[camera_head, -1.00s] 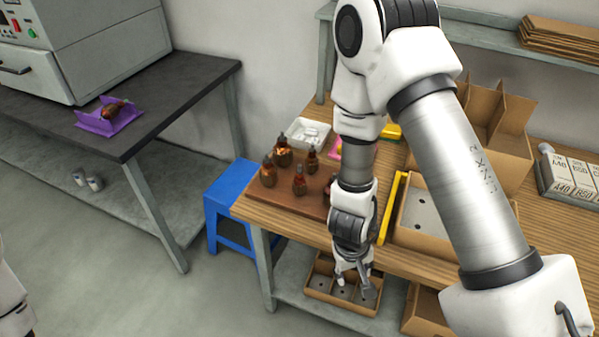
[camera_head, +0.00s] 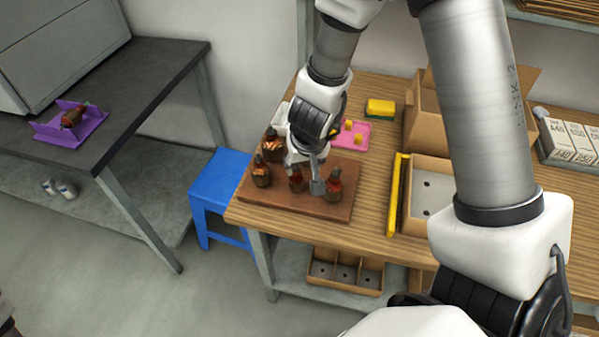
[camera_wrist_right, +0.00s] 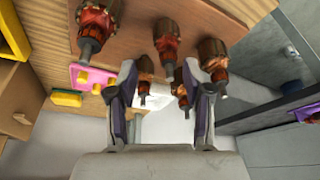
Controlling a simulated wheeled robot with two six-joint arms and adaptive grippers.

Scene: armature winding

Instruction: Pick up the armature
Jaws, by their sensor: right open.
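Several copper-and-dark armatures stand upright on a brown board (camera_head: 290,205) on the wooden table, among them a front left armature (camera_head: 261,173) and a right armature (camera_head: 334,188). My right gripper (camera_head: 307,176) is over the board, pointing down among them, open and empty. It partly hides a middle armature (camera_head: 296,181). In the right wrist view, the open fingers (camera_wrist_right: 164,105) frame two armatures, a left one (camera_wrist_right: 145,76) and a right one (camera_wrist_right: 182,82); contact cannot be told. Another armature (camera_head: 72,117) lies on a purple holder (camera_head: 90,132) on the dark table. My left gripper is out of view.
A pink tray (camera_head: 352,134) and a yellow sponge (camera_head: 380,108) lie behind the board. A cardboard box (camera_head: 430,215) with a yellow strip (camera_head: 395,195) stands at the right. A blue stool (camera_head: 218,183) is left of the table, and a divided box (camera_head: 345,275) sits below.

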